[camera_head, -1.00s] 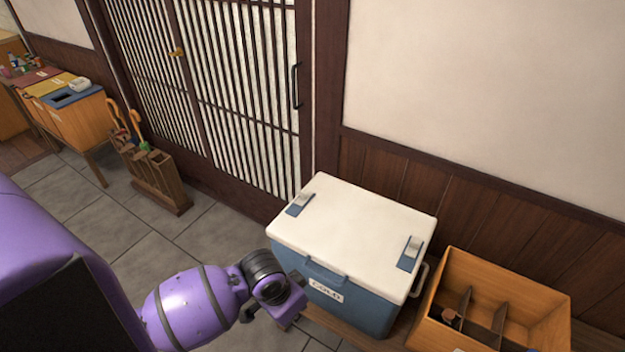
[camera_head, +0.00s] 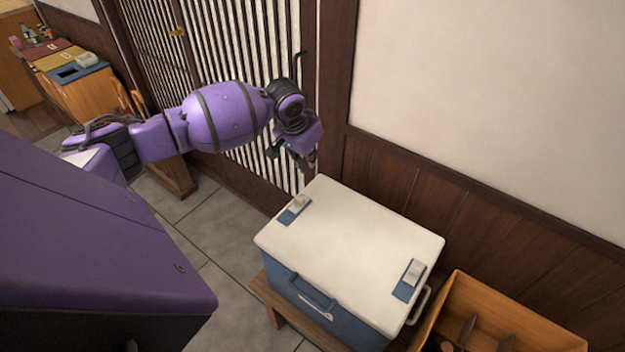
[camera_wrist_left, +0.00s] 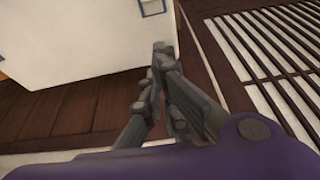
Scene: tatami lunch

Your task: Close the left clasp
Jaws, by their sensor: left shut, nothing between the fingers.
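The cool box has a white lid (camera_head: 350,255) and a blue body (camera_head: 345,322). The lid is down. The left clasp (camera_head: 294,210), a blue plate with a pale grey lever, sits at the lid's left edge; the lever looks raised, though it is small. The right clasp (camera_head: 409,280) looks alike. My left gripper (camera_head: 306,166) is shut and empty, above and behind the left clasp, fingers pointing down. In the left wrist view a clasp (camera_wrist_left: 151,7) shows at the lid's edge, just beyond the shut fingertips (camera_wrist_left: 160,47), apart from them. My right gripper is out of view.
A wooden box with dividers (camera_head: 490,308) stands right of the cool box. The cool box rests on a low wooden stand (camera_head: 268,297). A slatted door (camera_head: 235,60) and a wood-panelled wall (camera_head: 470,215) are close behind. Tiled floor (camera_head: 215,235) lies open at left.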

